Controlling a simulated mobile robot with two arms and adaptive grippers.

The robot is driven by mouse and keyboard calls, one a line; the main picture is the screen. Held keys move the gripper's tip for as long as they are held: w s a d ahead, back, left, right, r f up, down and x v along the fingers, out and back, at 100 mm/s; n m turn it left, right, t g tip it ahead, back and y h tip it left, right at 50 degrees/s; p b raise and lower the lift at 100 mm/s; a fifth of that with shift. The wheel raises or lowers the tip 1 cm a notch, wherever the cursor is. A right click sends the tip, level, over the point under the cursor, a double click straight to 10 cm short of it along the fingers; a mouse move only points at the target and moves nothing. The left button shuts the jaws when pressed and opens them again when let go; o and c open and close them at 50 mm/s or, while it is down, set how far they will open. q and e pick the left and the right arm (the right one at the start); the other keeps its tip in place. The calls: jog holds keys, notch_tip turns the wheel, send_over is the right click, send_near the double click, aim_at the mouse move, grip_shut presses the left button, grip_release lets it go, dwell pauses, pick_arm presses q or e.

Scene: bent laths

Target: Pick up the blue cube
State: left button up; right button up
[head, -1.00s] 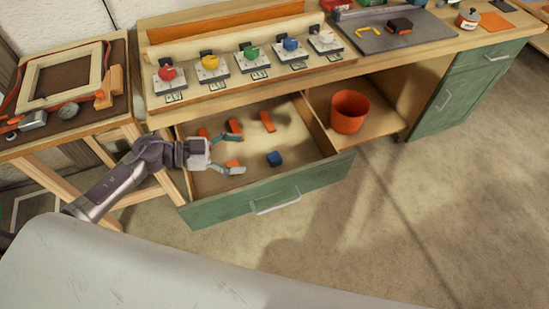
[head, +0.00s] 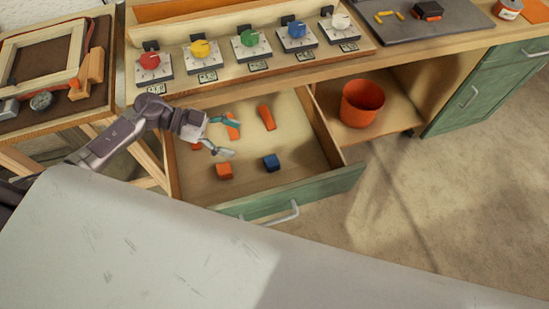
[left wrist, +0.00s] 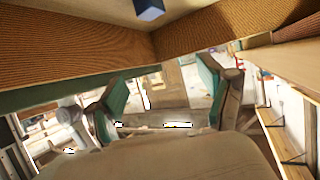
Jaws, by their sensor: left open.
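The blue cube (head: 271,162) lies on the floor of the open drawer, near its front right part. In the left wrist view the blue cube (left wrist: 149,10) shows at the top edge, partly cut off. My left gripper (head: 235,139) reaches over the drawer from the left with its teal fingers apart and nothing between them. It is up and left of the blue cube in the head view, not touching it. The spread fingers also show in the left wrist view (left wrist: 158,92). My right gripper is not in view.
An orange cube (head: 224,171) lies left of the blue cube. Orange blocks (head: 267,117) lie farther back in the drawer. The green drawer front (head: 320,190) and side walls bound the space. An orange bucket (head: 361,103) stands on the shelf to the right. Coloured knobs line the bench above.

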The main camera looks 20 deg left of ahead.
aim_at(272, 160)
pick_arm(q)
jog(key=f+b, duration=0.4)
jog(key=f, duration=0.1)
jog(key=shift+w+f, duration=0.15)
jog(key=shift+w, duration=0.05)
jog(key=shift+d+f, duration=0.2)
jog(key=shift+d, duration=0.2)
jog(key=x, duration=0.5)
jog(key=shift+w+d, duration=0.15)
jog(key=shift+s+f+x, duration=0.1)
jog(key=shift+f+x, duration=0.05)
jog(key=shift+x, duration=1.35)
jog(key=shift+s+f+x, duration=0.1)
jog(key=shift+x, duration=1.35)
jog(key=c, duration=1.3)
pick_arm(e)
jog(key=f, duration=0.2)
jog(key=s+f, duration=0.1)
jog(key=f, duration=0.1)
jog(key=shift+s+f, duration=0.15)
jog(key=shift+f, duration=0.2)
pick_arm(q)
jog(key=shift+o, duration=0.2)
jog(key=shift+r, duration=0.1)
